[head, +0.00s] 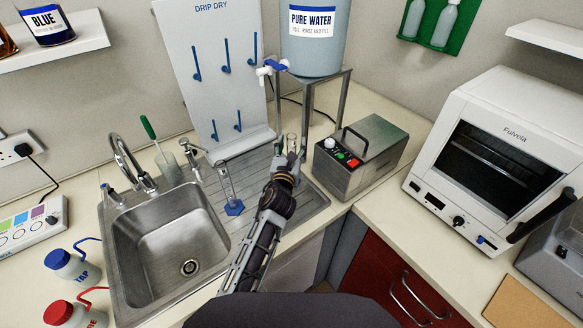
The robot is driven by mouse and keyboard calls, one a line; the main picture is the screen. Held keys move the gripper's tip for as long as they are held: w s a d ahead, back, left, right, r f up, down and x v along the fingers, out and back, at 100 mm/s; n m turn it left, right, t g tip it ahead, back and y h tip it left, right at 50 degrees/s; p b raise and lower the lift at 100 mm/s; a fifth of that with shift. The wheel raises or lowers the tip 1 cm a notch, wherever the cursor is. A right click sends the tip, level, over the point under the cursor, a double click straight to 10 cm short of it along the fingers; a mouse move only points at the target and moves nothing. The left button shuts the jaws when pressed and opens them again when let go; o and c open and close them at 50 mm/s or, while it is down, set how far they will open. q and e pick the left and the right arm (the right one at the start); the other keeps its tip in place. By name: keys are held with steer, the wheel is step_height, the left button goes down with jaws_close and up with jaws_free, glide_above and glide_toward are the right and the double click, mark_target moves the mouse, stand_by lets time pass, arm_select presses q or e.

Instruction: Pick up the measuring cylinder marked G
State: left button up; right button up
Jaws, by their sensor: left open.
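A clear measuring cylinder with a blue six-sided foot (233,208) stands upright on the draining board, left of my left gripper. I cannot read any letter on it. My right gripper is not in view.
The steel sink (150,245) lies left of the draining board (312,205). The pure water tank (313,55) with its tap stands behind. A steel box with buttons (375,140) is close on the right. A drip-dry rack (205,95) stands behind the board.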

arm_select(q)
jaws_close()
stand_by(0.4)
steer(key=shift+r, duration=0.15)
step_height(320, 180, up, 10)
steer(key=p, duration=0.1)
stand_by(0.7)
stand_by(0.5)
